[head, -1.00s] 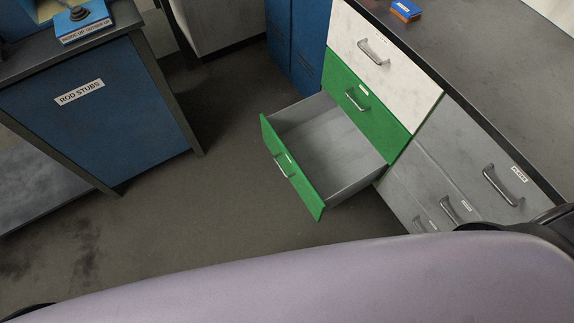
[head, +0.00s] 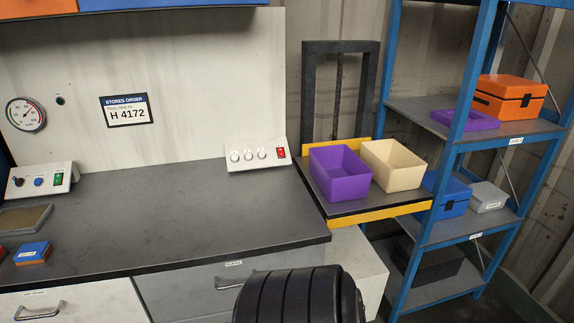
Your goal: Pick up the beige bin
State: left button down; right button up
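The beige bin (head: 395,166) is an open, empty-looking box in the head view, right of centre. It stands upright on a dark platform with yellow edges (head: 378,213), directly right of a purple bin (head: 340,174). The two bins are very close together; I cannot tell if they touch. A black ribbed part of my own arm shows at the bottom centre. Neither gripper's fingers are in the view.
A grey worktop (head: 150,220) with drawers below fills the left. A white control box (head: 256,155) sits near its right end. A blue shelf rack (head: 455,130) with orange (head: 508,98), blue (head: 446,195) and grey boxes (head: 487,197) stands close on the right.

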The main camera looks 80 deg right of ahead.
aim_at(396, 167)
jog(key=z, duration=3.35)
jog(key=i+u, duration=0.4)
jog(key=i+l+u, duration=0.3)
jog(key=i+u, duration=0.15)
